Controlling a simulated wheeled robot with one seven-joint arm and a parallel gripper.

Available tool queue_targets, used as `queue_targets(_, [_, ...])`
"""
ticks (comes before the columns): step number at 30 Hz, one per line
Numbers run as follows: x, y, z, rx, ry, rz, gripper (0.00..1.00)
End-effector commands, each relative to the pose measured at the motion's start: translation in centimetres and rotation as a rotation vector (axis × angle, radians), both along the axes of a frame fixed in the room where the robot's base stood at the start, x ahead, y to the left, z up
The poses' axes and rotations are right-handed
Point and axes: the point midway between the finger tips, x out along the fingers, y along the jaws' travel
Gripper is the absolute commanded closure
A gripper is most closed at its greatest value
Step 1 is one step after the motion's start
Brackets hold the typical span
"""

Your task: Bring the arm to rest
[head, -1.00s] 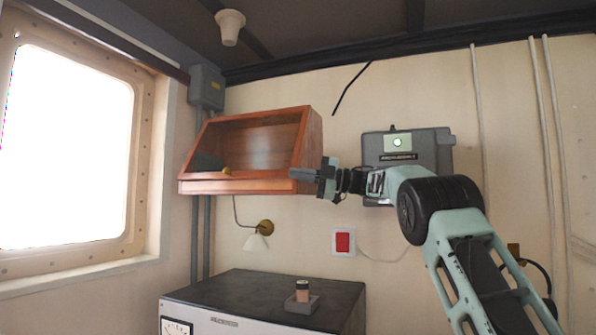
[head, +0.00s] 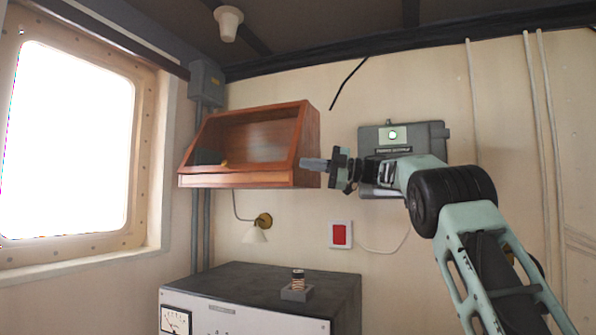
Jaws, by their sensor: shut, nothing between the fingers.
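My gripper (head: 312,164) is at the end of my pale green and black arm, which reaches in from the lower right. Its fingers are shut and empty and point left, toward the right side of the wooden wall cabinet (head: 308,150). In the picture the fingertips overlap the cabinet's right side; I cannot tell whether they touch it. The arm passes in front of a grey wall box (head: 436,135) with a green light.
A grey console (head: 230,290) stands below, with a small grey block (head: 296,293) holding a dark cylinder (head: 298,276). A bright window (head: 65,145) is at left.

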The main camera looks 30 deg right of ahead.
Motion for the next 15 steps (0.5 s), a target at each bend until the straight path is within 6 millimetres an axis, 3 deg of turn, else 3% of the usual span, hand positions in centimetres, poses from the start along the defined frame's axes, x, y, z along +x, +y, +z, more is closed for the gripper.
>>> queue_targets(6, [-2.3,-2.7,-0.4,-0.002,-0.008,0.002,1.0])
queue_targets(15, [-3.1,-3.5,-0.3,-0.002,-0.008,0.005,1.0])
